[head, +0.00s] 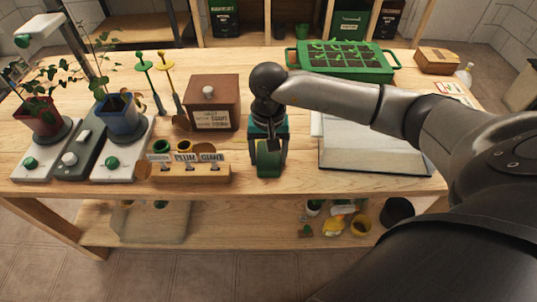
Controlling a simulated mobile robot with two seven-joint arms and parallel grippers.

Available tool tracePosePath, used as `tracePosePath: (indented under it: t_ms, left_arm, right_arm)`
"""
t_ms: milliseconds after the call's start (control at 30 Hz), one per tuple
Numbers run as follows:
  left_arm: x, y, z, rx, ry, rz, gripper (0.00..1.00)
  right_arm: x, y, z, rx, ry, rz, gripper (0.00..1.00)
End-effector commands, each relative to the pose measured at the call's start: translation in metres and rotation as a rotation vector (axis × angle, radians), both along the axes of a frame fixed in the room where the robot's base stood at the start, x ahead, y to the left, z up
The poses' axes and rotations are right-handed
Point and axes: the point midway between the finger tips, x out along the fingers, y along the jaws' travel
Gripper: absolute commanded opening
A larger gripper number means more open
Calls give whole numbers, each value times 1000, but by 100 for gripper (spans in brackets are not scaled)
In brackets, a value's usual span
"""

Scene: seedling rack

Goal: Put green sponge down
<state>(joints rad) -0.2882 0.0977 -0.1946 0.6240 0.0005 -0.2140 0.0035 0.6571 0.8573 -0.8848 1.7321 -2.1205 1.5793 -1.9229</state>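The green sponge (268,160) is a small block near the front edge of the wooden table (330,188), at the middle of the head view. My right gripper (269,170) points down over it, with a dark finger close against each side, and is shut on it. The sponge's underside is at or just above the table top; I cannot tell if it touches. My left gripper is not in view.
A wooden label block (188,174) and a brown lidded box (212,103) stand left of the gripper. A green seedling tray (388,73) is at the back, potted plants at the left. Bare table lies around the sponge.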

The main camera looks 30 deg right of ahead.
Motion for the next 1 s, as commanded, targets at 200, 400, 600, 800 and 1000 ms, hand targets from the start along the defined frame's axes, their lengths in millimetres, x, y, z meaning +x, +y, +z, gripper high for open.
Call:
tracePosePath:
  t_ms: [200, 400, 600, 800, 1000]
  left_arm:
    - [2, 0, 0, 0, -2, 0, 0]
    - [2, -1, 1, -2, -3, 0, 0]
    - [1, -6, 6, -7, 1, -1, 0]
    - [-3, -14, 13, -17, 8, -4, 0]
    - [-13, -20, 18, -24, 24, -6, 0]
  right_arm:
    - [0, 0, 0, 0, 0, 0, 96]
    - [0, 0, 0, 0, 0, 0, 96]
    - [1, 0, 16, 0, -4, 0, 96]
    - [2, -1, 60, -1, -6, 0, 96]
    - [1, 0, 99, 0, -4, 0, 96]
